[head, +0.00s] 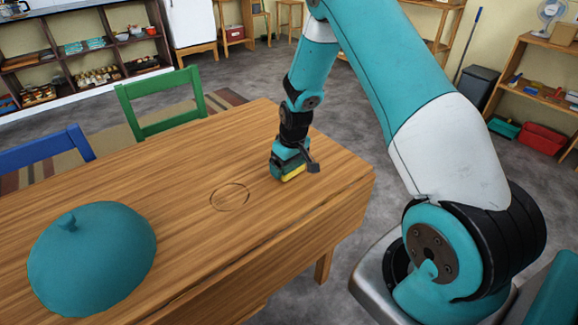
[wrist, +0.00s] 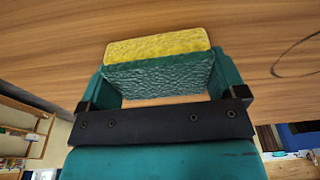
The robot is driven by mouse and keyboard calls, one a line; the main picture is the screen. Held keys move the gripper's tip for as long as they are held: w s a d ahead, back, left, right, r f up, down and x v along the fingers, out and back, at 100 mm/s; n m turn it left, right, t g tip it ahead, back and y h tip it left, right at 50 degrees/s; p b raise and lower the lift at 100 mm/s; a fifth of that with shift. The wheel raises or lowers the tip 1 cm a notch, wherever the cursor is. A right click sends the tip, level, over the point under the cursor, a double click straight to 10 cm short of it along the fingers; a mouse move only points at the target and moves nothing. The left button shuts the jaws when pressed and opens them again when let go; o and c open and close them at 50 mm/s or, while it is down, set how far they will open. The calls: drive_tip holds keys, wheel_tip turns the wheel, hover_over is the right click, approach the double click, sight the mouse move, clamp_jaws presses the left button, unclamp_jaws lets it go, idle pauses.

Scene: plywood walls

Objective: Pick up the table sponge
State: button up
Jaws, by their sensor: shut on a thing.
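The table sponge (wrist: 158,45) is yellow with a dark green rough scouring side. In the wrist view it sits between the two fingers of my gripper (wrist: 160,88), which is shut on it. In the head view my gripper (head: 291,170) points down at the right end of the wooden table (head: 190,160). Only a yellow strip of the sponge (head: 294,173) shows there, below the fingers. The sponge is at or just above the tabletop; I cannot tell whether it touches.
A teal beret-like object (head: 92,262) lies on the table at the front left. A dark ring mark (head: 230,197) is on the wood beside my gripper. A green chair (head: 160,105) and a blue chair (head: 45,150) stand at the far side. The table's middle is clear.

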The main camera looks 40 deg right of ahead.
wheel_tip(320, 180, up, 20)
idle(0.5)
drive_tip(key=shift+o, duration=0.4)
